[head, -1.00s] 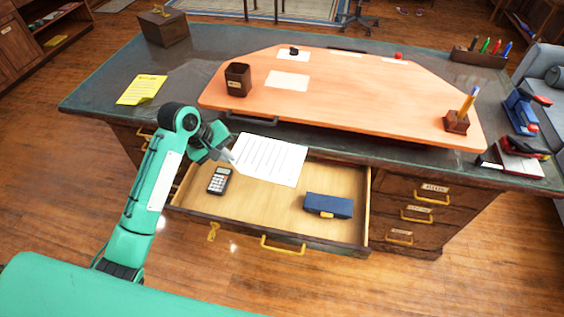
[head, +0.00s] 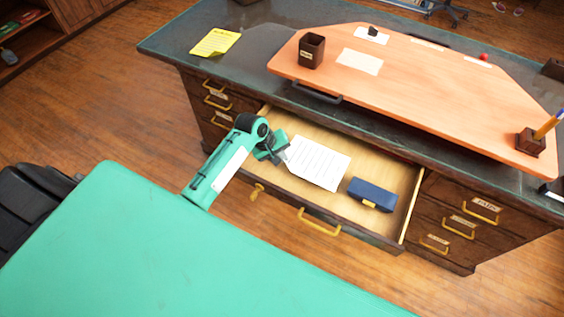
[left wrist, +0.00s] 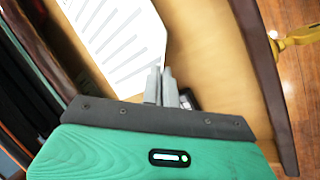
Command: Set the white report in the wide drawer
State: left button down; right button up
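The white report (head: 319,163), a sheet with printed lines, is at the left half of the open wide drawer (head: 390,182). I cannot tell whether it rests on the drawer floor or hangs just above it. My left gripper (head: 286,155) is at the sheet's left edge. In the left wrist view its two fingers (left wrist: 161,72) are close together at the edge of the report (left wrist: 115,35) and appear to pinch it. My right gripper is not in view.
A blue case (head: 372,194) lies in the drawer, right of the report. A dark item (left wrist: 186,99), partly hidden, shows beside the fingers. The desk top above holds a yellow note (head: 215,42), an orange board (head: 420,90) and a dark cup (head: 312,50).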

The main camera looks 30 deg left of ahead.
pick_arm(q)
notch_tip(320, 180, down, 4)
jog(key=shift+f, duration=0.1)
jog(key=c, duration=1.7)
grip_release()
jog(key=shift+r, duration=0.2)
jog(key=v, duration=1.2)
jog(key=shift+f, duration=0.15)
